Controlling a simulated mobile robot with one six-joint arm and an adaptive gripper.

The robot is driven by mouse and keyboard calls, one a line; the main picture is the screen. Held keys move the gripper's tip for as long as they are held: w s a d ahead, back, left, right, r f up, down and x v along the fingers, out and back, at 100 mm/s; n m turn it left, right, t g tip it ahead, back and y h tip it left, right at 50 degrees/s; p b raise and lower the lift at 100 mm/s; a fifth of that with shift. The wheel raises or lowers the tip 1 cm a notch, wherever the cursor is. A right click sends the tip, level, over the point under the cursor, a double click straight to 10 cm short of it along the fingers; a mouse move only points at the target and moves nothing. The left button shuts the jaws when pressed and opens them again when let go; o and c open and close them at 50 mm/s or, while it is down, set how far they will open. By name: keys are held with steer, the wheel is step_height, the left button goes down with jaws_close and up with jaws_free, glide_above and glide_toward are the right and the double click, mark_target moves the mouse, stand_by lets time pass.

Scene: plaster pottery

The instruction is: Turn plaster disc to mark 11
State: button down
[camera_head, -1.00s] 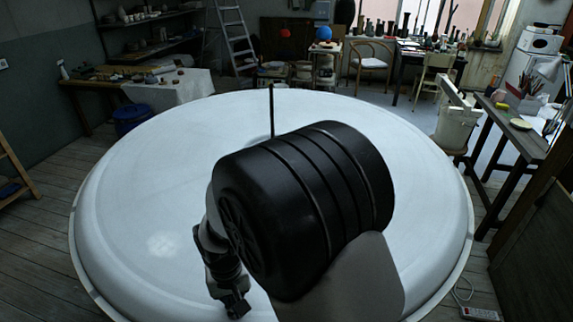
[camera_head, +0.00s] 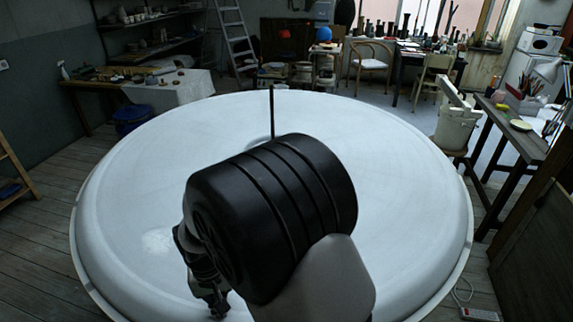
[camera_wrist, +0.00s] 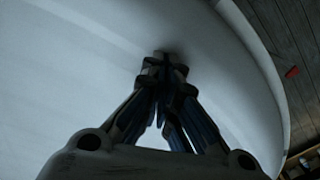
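The plaster disc (camera_head: 400,170) is a very wide white round with a raised rim and fills the middle of the head view. My gripper (camera_head: 218,308) is over the near left part of the disc, partly hidden by my arm. In the wrist view, the fingertips of my gripper (camera_wrist: 163,65) come together close over the white surface (camera_wrist: 80,70), with nothing visible between them. Whether the tips touch the surface cannot be told.
Wooden floor surrounds the disc. A workbench (camera_head: 520,118) and a white bucket (camera_head: 457,127) stand at the right, a table with a white cloth (camera_head: 175,93) at the back left. A power strip (camera_head: 480,313) lies at the front right. A small red thing (camera_wrist: 292,72) shows past the rim.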

mark_target(179, 298)
steer(key=shift+w+a+f+p, duration=0.1)
steer(key=shift+w+a+p, duration=0.1)
steer(key=shift+a, duration=0.8)
steer(key=shift+w+a+f+p, duration=0.1)
steer(key=shift+w+a, duration=0.05)
steer(key=shift+a, duration=0.85)
steer(key=shift+w+a+f+p, duration=0.1)
steer(key=shift+w+a+p, duration=0.15)
steer(key=shift+a, duration=0.7)
steer(key=shift+w+a+p, duration=0.1)
steer(key=shift+w+a, duration=0.2)
steer(key=shift+a, duration=0.65)
steer(key=shift+w+a, duration=0.2)
steer(key=shift+a, duration=0.3)
steer(key=shift+w+a+p, duration=0.2)
steer(key=shift+w+a, duration=0.05)
steer(key=shift+a, duration=0.4)
steer(key=shift+w+a+p, duration=0.2)
steer(key=shift+a, duration=0.4)
steer(key=shift+d+r, duration=0.15)
steer(key=shift+r, duration=0.05)
steer(key=shift+r, duration=0.1)
